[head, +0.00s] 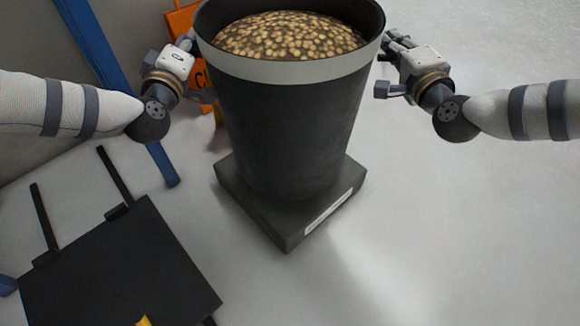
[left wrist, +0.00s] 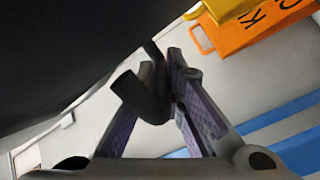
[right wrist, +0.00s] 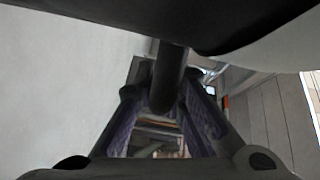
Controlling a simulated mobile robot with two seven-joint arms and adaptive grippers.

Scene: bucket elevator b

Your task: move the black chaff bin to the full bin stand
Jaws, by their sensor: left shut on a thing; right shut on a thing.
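The black chaff bin (head: 290,130) has a pale grey band under its rim and is filled with tan, grain-like pieces. It is upright over a dark square stand (head: 290,226) with a white label on its front edge; I cannot tell whether its bottom touches the stand. My left gripper (head: 192,62) is shut on the bin's left handle, a dark bar in the left wrist view (left wrist: 142,97). My right gripper (head: 389,65) is shut on the right handle, which shows in the right wrist view (right wrist: 168,78). The bin hides the stand's middle.
A black platform (head: 120,265) with two upright bars lies at the lower left. A blue post (head: 110,75) and an orange sign (head: 182,28) stand behind on the left. The pale floor (head: 470,220) at the right is clear.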

